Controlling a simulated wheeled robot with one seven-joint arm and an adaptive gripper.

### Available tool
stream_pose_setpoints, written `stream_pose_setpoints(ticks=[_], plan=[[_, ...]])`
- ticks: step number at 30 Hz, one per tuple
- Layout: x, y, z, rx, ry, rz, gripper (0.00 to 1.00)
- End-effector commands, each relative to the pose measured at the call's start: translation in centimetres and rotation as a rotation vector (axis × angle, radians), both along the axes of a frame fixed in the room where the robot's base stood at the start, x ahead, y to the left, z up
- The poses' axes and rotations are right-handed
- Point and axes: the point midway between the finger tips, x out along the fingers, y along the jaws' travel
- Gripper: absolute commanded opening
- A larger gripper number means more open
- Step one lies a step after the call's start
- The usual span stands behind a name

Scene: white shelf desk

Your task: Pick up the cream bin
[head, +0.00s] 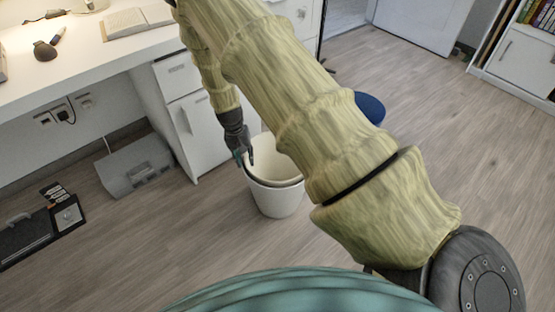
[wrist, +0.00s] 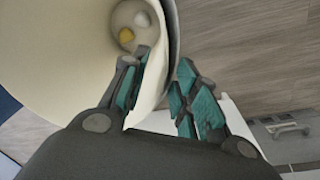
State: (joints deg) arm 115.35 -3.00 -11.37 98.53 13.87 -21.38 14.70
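The cream bin (head: 276,200) stands upright near the white desk's drawer unit, partly hidden behind my arm. My gripper (head: 242,155) is at its left rim, pointing down. In the wrist view, the bin's pale wall (wrist: 60,55) fills the upper left. My gripper (wrist: 163,68) straddles the rim, one teal-padded finger inside and one outside. The fingers lean in close to the wall and look shut on it.
The white desk (head: 100,55) and its drawer unit (head: 195,125) stand left of the bin. A grey box (head: 135,165) lies under the desk. A round blue seat (head: 371,107) is partly behind my arm. The wooden floor is clear in front and at right.

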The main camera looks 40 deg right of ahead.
Motion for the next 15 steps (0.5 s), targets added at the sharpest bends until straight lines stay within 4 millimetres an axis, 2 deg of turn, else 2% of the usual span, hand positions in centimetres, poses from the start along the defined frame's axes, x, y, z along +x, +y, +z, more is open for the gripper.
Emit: stream_pose_setpoints(ticks=[2,3,7,8,15], plan=[[0.01,-0.01,0.07,0.0,0.0,0.0,0.3],[0.01,-0.01,0.07,0.0,0.0,0.0,0.26],[0.0,0.0,0.06,0.0,0.0,0.0,0.02],[0.0,0.0,0.06,0.0,0.0,0.0,0.0],[0.01,-0.02,0.07,0.0,0.0,0.0,0.0]])
